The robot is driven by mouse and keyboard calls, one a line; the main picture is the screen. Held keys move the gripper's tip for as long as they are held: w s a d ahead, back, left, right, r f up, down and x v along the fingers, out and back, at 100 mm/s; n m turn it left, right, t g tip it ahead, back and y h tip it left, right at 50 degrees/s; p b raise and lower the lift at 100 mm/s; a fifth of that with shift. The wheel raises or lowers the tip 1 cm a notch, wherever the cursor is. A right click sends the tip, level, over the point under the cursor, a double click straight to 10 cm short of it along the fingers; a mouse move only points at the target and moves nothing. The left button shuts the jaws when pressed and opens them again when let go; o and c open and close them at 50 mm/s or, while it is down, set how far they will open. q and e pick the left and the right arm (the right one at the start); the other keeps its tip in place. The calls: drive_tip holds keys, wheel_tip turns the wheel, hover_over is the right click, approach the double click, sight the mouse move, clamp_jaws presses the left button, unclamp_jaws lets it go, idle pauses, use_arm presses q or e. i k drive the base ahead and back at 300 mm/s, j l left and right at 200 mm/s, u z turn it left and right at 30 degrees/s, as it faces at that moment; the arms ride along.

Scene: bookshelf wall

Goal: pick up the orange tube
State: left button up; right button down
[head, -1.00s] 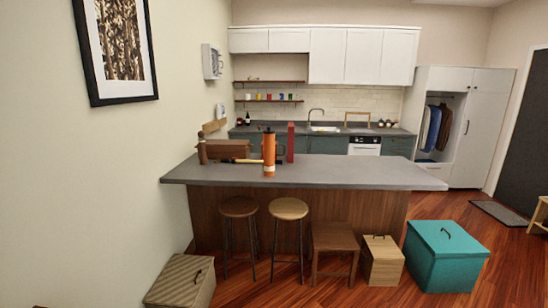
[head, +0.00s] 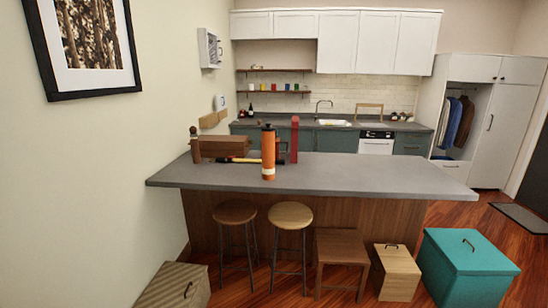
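The orange tube (head: 268,154) stands upright on the grey counter (head: 370,178), left of the counter's middle and near its front edge. It has a dark cap on top. It partly hides a dark object behind it. Neither of my grippers shows in the head view.
Behind the tube on the counter are a brown wooden box (head: 222,146), a red upright block (head: 294,139) and a dark-and-yellow stick (head: 238,160). Stools (head: 290,216), a wooden box (head: 398,271), a teal box (head: 466,267) and a striped box (head: 175,286) crowd the floor before the counter.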

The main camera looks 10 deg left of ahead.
sight(268, 138)
drive_tip(key=i+j+z, duration=0.2)
drive_tip(key=i, duration=1.25)
